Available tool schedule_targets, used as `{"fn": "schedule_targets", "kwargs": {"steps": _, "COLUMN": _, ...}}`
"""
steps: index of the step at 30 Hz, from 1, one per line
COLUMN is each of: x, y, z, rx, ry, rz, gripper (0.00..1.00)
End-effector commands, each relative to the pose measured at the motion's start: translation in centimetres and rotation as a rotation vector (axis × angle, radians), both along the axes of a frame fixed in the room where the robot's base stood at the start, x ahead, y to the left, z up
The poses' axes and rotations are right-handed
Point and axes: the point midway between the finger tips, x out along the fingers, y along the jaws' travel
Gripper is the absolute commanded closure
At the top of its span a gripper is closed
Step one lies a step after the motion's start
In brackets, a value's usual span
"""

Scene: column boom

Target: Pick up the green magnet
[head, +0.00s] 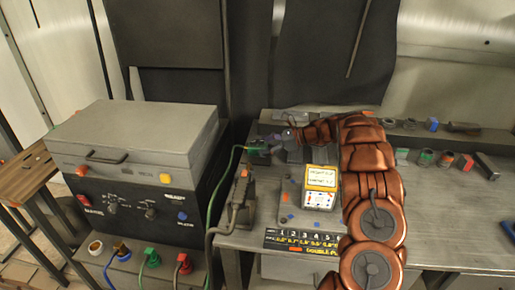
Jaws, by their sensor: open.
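My arm reaches up over the table and bends left. My gripper (281,138) is small and dark at its end, open, above the left back part of the table. Nothing shows held between the fingers. My arm hides part of the tabletop.
A grey-lidded welding machine (135,150) stands left. A yellow-and-white device (321,188) and a black number strip (300,241) lie on the grey table (450,225). Several small items, including a blue block (432,124), line the table's back right. The front right is clear.

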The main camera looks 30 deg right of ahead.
Motion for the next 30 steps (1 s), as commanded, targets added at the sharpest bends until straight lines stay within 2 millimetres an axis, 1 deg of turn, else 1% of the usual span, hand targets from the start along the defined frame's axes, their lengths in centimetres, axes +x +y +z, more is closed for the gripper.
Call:
{"fn": "schedule_targets", "kwargs": {"steps": 4, "x": 0.8, "y": 1.0, "z": -0.4, "rx": -0.001, "ry": 0.001, "rz": 0.001, "gripper": 0.19}}
{"fn": "schedule_targets", "kwargs": {"steps": 10, "x": 1.7, "y": 2.0, "z": -0.9, "rx": 0.000, "ry": 0.000, "rz": 0.000, "gripper": 0.19}}
{"fn": "schedule_targets", "kwargs": {"steps": 20, "x": 1.9, "y": 2.2, "z": -1.0, "rx": 0.001, "ry": -0.001, "rz": 0.000, "gripper": 0.19}}
{"fn": "schedule_targets", "kwargs": {"steps": 30, "x": 1.9, "y": 2.2, "z": -1.0, "rx": 0.000, "ry": 0.000, "rz": 0.000, "gripper": 0.54}}
